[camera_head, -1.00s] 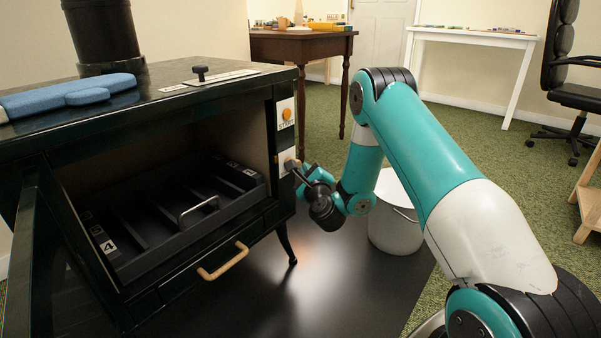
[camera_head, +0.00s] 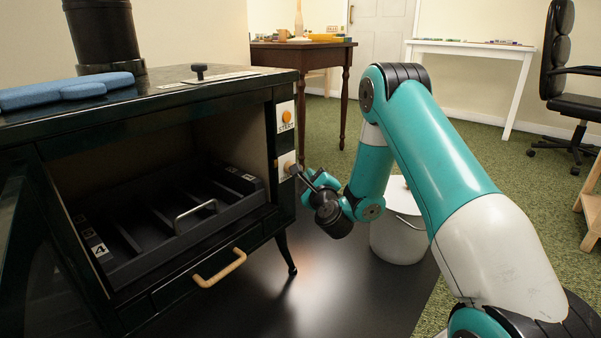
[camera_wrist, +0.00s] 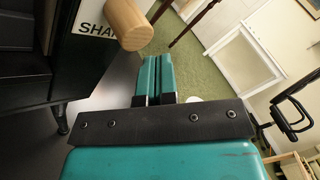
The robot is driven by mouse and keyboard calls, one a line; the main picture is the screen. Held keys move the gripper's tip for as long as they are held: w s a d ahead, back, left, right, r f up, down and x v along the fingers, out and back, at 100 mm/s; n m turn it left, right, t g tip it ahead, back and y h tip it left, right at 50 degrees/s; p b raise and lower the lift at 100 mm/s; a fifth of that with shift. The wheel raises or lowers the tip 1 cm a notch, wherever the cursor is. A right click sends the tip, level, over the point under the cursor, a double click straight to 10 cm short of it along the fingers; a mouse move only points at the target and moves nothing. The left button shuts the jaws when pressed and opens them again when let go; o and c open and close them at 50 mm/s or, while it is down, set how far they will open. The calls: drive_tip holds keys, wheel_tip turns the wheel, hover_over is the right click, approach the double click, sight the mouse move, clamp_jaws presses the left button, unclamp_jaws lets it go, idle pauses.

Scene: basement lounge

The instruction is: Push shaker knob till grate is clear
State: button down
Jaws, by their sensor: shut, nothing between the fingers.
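The stove (camera_head: 262,100) stands at left with its front open. Inside lies the dark slatted grate (camera_head: 155,222) with numbered labels, a 4 showing at its near left corner; I cannot make out what lies on it. The shaker knob (camera_wrist: 128,25) is a round wooden knob beside a white label reading "SHA", at the top of the wrist view. In the head view the knob is small and partly hidden by my gripper. My gripper (camera_wrist: 154,66) is shut and empty, its tips to the right of and below the knob in the wrist view, apparently apart from it.
An orange START button (camera_head: 286,116) sits above the shaker plate. A wooden drawer handle (camera_head: 219,268) is below the grate. A white bucket (camera_head: 396,240) stands behind my arm. A dark floor mat is clear in front.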

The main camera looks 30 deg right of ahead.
drive_tip(key=shift+f, duration=0.1)
drive_tip(key=s+b, duration=0.1)
drive_tip(key=b, duration=0.2)
drive_tip(key=s+d+b, duration=0.1)
drive_tip(key=s+b, duration=0.1)
drive_tip(key=b, duration=0.1)
drive_tip(key=s+b, duration=0.1)
drive_tip(key=b, duration=0.1)
drive_tip(key=shift+s+d+b, duration=0.3)
drive_tip(key=shift+s+b, duration=0.1)
